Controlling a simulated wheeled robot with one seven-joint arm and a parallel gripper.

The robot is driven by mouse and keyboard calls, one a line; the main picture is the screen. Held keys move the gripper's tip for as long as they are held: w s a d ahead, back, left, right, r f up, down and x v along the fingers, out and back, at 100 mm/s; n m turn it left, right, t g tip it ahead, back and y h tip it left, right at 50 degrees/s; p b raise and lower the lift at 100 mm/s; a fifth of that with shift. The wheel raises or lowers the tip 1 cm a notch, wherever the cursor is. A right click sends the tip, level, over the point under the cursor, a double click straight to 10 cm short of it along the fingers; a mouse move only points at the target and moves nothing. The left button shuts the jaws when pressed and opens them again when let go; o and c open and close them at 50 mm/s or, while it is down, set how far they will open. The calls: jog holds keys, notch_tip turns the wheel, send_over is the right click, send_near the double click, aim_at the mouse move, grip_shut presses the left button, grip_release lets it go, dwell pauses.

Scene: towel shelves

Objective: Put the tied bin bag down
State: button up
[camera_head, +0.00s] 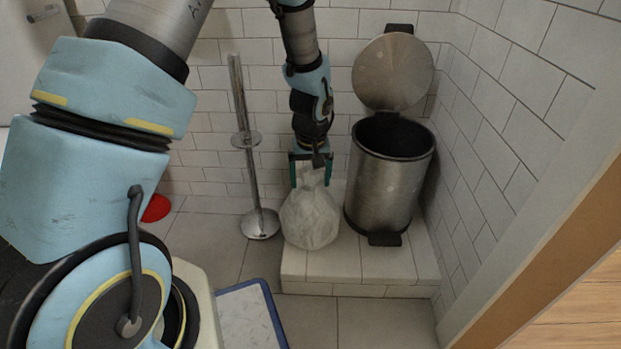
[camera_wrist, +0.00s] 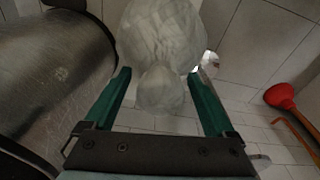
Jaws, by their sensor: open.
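The tied bin bag (camera_head: 310,217) is white and translucent, with a gathered knot on top. In the head view it stands upright at the left end of the low tiled ledge, seeming to rest on it or against its edge. My gripper (camera_head: 311,180) points down directly above it, with the fingers on either side of the knot. In the wrist view the bag (camera_wrist: 163,35) fills the upper middle, its knot lying between the two green fingers of my gripper (camera_wrist: 160,95). The fingers are open, with a gap on each side of the knot.
A steel pedal bin (camera_head: 385,190) with its lid (camera_head: 393,72) up stands on the ledge (camera_head: 335,289), right of the bag. A metal stand (camera_head: 260,222) is to the left. A red plunger (camera_wrist: 280,96) and a blue-edged tray (camera_head: 245,318) are nearby.

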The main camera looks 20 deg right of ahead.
jog(key=r+p, duration=0.1)
jog(key=r, duration=0.3)
jog(key=s+r+p, duration=0.1)
jog(key=r+p, duration=0.1)
jog(key=r, duration=0.2)
jog(key=r+p, duration=0.2)
jog(key=r, duration=0.2)
jog(key=shift+s+a+r, duration=0.1)
jog(key=shift+s+a, duration=0.1)
jog(key=w+a+r+n, duration=0.1)
jog(key=a+r, duration=0.2)
jog(key=a, duration=0.6)
jog(key=w+a+r, duration=0.2)
jog(key=a+r, duration=0.2)
jog(key=a, duration=0.5)
jog(key=s+a+r, duration=0.1)
jog(key=s+a, duration=0.1)
jog(key=a, duration=0.4)
jog(key=s+a+r+n, duration=0.1)
jog(key=s+a+r, duration=0.1)
jog(key=a, duration=0.3)
jog(key=shift+s+a, duration=0.4)
jog(key=shift+s, duration=0.4)
